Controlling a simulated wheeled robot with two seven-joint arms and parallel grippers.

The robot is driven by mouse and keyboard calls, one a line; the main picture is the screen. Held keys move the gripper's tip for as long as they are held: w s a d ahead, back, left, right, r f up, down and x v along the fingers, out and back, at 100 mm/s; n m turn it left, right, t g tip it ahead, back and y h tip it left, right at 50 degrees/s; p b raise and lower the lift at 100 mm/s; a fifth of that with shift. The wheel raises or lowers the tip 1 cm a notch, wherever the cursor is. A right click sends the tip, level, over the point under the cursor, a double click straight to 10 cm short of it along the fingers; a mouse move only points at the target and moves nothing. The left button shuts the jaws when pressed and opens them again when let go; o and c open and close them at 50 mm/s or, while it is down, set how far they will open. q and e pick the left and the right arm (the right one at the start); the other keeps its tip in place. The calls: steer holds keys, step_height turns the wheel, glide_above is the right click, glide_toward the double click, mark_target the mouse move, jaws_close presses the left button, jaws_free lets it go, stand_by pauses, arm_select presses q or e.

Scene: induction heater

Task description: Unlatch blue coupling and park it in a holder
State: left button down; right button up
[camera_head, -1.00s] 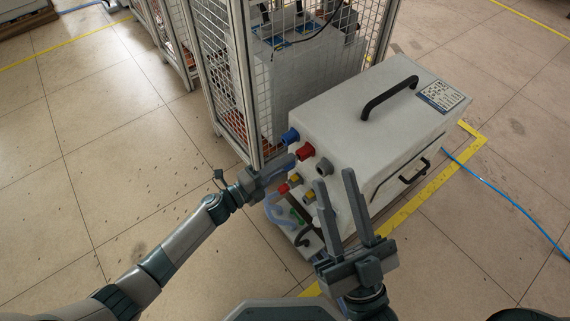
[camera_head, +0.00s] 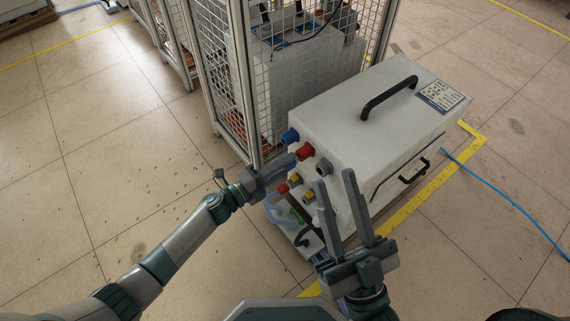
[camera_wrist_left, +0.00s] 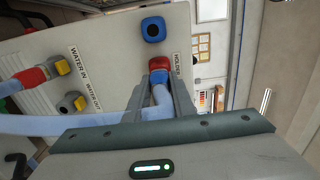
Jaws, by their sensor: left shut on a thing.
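My left gripper (camera_head: 292,160) is shut on the blue coupling (camera_wrist_left: 158,78), whose pale blue hose (camera_wrist_left: 162,97) runs back between the fingers. The coupling lines up with the red holder socket (camera_wrist_left: 160,63) beside the "HOLDER" label; I cannot tell whether it is seated. The red socket (camera_head: 305,152) also shows at my left fingertips in the head view. The blue holder socket (camera_wrist_left: 153,29) is empty. The water out port (camera_wrist_left: 73,102) has a yellow latch and no coupling on it. My right gripper (camera_head: 335,178) is open and empty in front of the machine.
A red coupling (camera_wrist_left: 33,77) sits at the water in port with its yellow latch (camera_wrist_left: 62,67). A grey socket (camera_head: 323,167) is right of the red one. The heater cabinet (camera_head: 370,120) stands beside a mesh cage (camera_head: 232,80).

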arm_select(q)
steer(key=shift+w+d, duration=0.25)
steer(key=shift+d, duration=0.1)
arm_select(e)
steer(key=shift+f, duration=0.15)
arm_select(q)
steer(key=c, duration=1.4)
jaws_free()
steer(key=shift+c, duration=0.2)
steer(key=shift+s+a, duration=0.25)
steer(key=shift+a, duration=0.1)
steer(key=p+v, duration=0.1)
steer(key=v, duration=1.5)
steer(key=shift+a+p, duration=0.25)
steer(key=shift+p, duration=0.05)
arm_select(e)
steer(key=f+g, duration=0.1)
steer(key=w+f+g, duration=0.1)
steer(key=f, duration=0.1)
steer(key=a+f+g, duration=0.1)
steer(key=shift+w+a+f+h, duration=0.1)
steer(key=shift+w+f+h, duration=0.15)
steer(key=shift+h, duration=0.05)
arm_select(q)
steer(key=shift+s+d+r, duration=0.1)
steer(key=shift+s, duration=0.1)
